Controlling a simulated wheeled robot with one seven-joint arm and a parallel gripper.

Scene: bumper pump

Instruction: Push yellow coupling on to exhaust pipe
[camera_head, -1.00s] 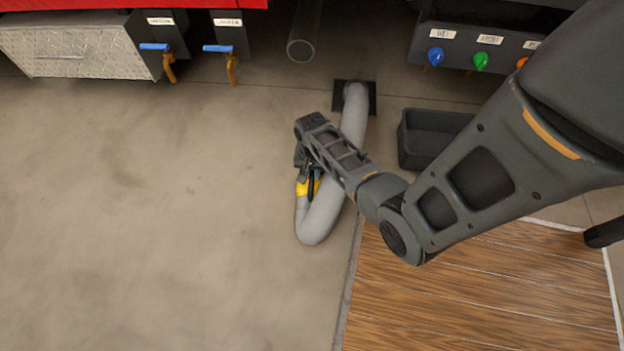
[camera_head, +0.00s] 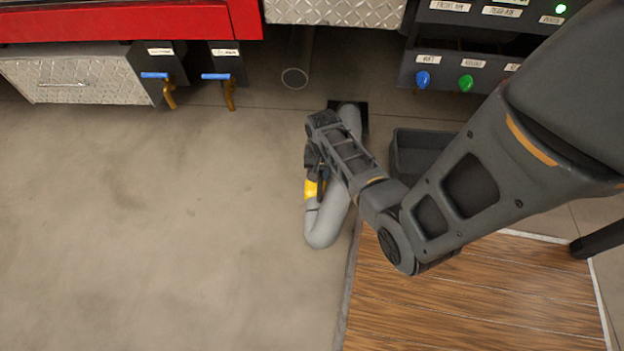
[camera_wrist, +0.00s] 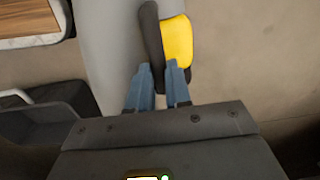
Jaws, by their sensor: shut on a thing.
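The yellow coupling (camera_head: 315,189) is at the free end of the grey hose (camera_head: 327,232), which bends back to a dark floor plate. The exhaust pipe (camera_head: 294,78) shows its round open end under the red vehicle, beyond the coupling and apart from it. My gripper (camera_head: 318,176) is at the coupling. In the wrist view, the fingers of my gripper (camera_wrist: 160,80) are close together at a black part beside the yellow coupling (camera_wrist: 177,42). The exact grip is partly hidden. The grey hose (camera_wrist: 105,35) runs alongside there.
A dark bin (camera_head: 418,150) stands right of the hose. A wooden platform (camera_head: 470,300) fills the lower right. Blue-handled valves (camera_head: 217,77) hang at the upper left, and a panel with coloured knobs (camera_head: 466,83) is at the upper right. Bare floor lies left.

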